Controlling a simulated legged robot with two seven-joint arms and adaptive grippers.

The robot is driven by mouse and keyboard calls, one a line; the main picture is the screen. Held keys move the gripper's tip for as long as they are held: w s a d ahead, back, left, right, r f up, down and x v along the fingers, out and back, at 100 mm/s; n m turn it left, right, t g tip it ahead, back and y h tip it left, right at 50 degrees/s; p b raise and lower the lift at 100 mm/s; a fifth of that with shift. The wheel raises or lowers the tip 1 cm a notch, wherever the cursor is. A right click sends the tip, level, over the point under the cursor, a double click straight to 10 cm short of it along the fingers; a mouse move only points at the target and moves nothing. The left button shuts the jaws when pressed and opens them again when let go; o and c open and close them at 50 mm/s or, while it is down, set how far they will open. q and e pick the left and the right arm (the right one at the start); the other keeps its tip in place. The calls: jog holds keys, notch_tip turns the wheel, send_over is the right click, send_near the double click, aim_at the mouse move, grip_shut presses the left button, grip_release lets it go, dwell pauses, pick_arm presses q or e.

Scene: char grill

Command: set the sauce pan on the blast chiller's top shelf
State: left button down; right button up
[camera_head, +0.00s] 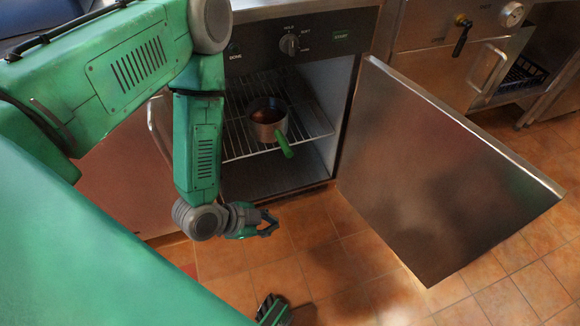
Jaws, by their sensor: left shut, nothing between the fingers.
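The sauce pan (267,131), a small metal pot with dark contents and a green handle, sits upright on the upper wire shelf (315,121) of the blast chiller (333,75). Its handle points out toward the front. My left gripper (268,224) is shut and empty, in front of and below the pan, apart from it. My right gripper (272,308) shows only in part at the bottom edge, low over the floor; its fingers are too cut off to judge.
The chiller door (430,165) stands wide open to the right. A control panel with a knob (289,44) is above the opening. Another steel appliance (440,65) with a handle stands at the back right. The tiled floor (330,250) in front is clear.

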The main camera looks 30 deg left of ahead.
pick_arm(q)
jog(key=w+a+r+m+t+h+b, duration=0.1)
jog(key=w+a+m+t+h+b, duration=0.2)
jog(key=w+a+m+t+b, duration=0.55)
jog(key=w+d+m+b, duration=0.1)
jog(key=w+d+m, duration=0.1)
jog(key=w, duration=0.6)
jog(key=shift+w+d+m, duration=0.3)
jog(key=shift+d+m, duration=0.05)
jog(key=shift+m, duration=0.3)
jog(key=shift+r+t, duration=0.1)
jog(key=shift+t, duration=0.15)
